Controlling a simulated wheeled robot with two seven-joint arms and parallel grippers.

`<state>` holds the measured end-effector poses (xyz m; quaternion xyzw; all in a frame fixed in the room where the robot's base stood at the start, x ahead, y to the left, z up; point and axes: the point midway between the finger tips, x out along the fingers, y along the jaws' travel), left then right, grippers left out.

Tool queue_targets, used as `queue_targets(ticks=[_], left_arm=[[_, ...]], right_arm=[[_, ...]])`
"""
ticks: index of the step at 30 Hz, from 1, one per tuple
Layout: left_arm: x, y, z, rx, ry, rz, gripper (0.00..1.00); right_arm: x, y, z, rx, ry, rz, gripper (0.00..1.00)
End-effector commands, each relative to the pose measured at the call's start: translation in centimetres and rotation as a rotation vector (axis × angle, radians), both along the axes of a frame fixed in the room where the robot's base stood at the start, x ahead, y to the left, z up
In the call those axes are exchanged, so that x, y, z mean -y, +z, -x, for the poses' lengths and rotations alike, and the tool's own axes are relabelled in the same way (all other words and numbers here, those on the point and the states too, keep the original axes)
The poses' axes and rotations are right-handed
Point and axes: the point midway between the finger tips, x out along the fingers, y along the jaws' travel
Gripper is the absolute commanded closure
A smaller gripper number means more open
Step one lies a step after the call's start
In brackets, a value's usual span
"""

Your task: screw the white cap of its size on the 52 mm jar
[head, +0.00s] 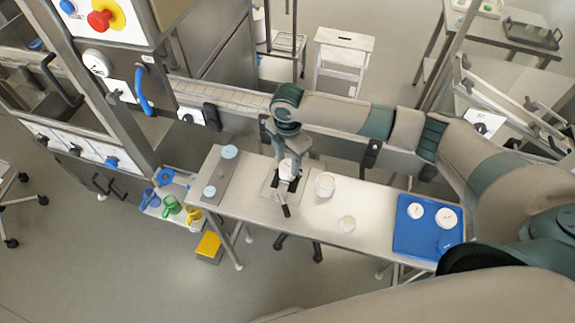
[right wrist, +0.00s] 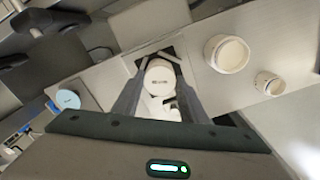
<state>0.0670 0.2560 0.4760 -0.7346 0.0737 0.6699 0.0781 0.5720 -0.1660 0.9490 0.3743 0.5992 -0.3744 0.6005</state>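My right gripper (head: 288,172) points down over the dark-jawed holder (head: 284,208) in the middle of the table. In the right wrist view its two fingers (right wrist: 160,72) close on the sides of a white cap (right wrist: 158,78) with small dark print on top. The cap also shows in the head view (head: 290,167). Something white sits under the cap at the holder, probably the jar, mostly hidden; I cannot tell whether the cap touches it. Two open cream-white jars stand to the right, a larger one (head: 325,185) and a smaller one (head: 347,223). My left gripper is out of view.
A blue tray (head: 413,240) at the table's right end holds two white caps (head: 446,217) and a blue cap (head: 445,247). A grey plate (head: 220,175) at the left end bears light-blue discs (head: 230,151). Coloured jugs (head: 172,204) stand beyond the left edge.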

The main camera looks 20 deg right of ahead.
Motion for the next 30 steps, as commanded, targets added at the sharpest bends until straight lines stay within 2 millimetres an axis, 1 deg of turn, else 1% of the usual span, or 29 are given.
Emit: queue_targets(ticks=[2, 3, 5, 6, 11, 14, 24, 27, 30], left_arm=[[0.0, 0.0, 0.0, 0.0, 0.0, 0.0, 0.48], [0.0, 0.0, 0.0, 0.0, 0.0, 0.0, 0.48], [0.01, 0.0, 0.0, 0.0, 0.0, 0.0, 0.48], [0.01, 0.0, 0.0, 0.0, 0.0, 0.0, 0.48], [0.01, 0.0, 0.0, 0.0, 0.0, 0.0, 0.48], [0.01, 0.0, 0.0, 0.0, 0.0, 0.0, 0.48], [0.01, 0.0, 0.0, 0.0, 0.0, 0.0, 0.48], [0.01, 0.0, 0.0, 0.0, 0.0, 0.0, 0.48], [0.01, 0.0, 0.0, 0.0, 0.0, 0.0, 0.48]], right_arm=[[-0.01, -0.01, 0.03, 0.0, 0.0, 0.0, 0.84], [-0.01, -0.01, 0.03, -0.001, -0.001, 0.0, 0.64], [-0.02, -0.02, 0.03, -0.001, -0.001, 0.0, 0.78], [-0.02, -0.01, 0.03, -0.001, -0.001, 0.0, 0.81], [-0.03, -0.03, 0.05, -0.001, -0.018, 0.0, 0.81], [-0.05, -0.05, 0.09, -0.003, -0.073, -0.001, 0.81], [-0.06, -0.1, 0.19, -0.003, -0.431, -0.001, 0.81], [-0.03, -0.08, 0.14, -0.002, -0.488, -0.001, 0.81], [-0.01, -0.05, 0.12, 0.0, -0.506, 0.0, 0.81]])
